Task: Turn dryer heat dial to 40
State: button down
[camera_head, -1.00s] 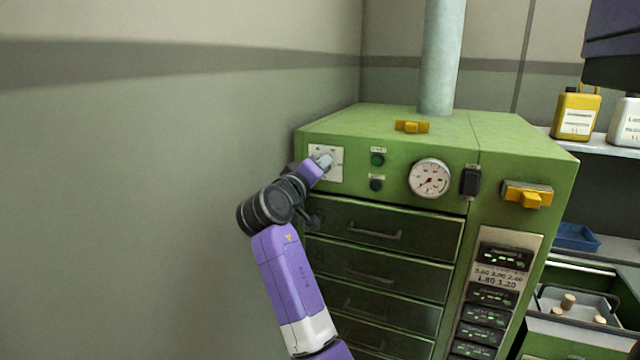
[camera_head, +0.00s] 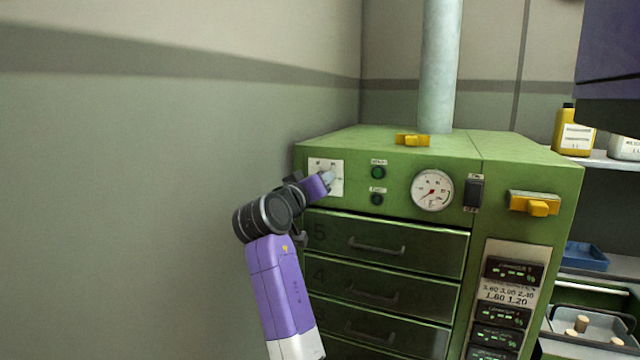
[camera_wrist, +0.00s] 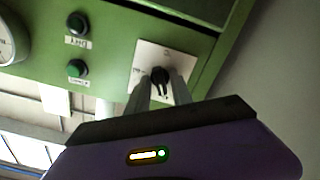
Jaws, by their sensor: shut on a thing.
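The green dryer (camera_head: 500,150) stands against the back wall. Its heat dial, a black knob (camera_wrist: 160,76) on a white scale plate (camera_wrist: 150,54), shows in the wrist view. My gripper (camera_wrist: 163,88) is at the dial, with its two pale fingers on either side of the knob, shut on it. In the head view my gripper (camera_head: 328,178) covers the dial and part of the plate (camera_head: 338,167) at the dryer's upper left. The scale numbers are too small to read, so the dial's setting cannot be told.
Drawers with handles (camera_head: 376,247) lie below. The wall (camera_head: 150,180) is close on the left.

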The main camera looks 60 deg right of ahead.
jog(key=shift+f, duration=0.1)
jog(key=c, duration=1.4)
grip_release()
jog(key=shift+c, duration=0.2)
jog(key=a+b, duration=0.1)
jog(key=a, duration=0.7)
jog(key=shift+s, duration=0.3)
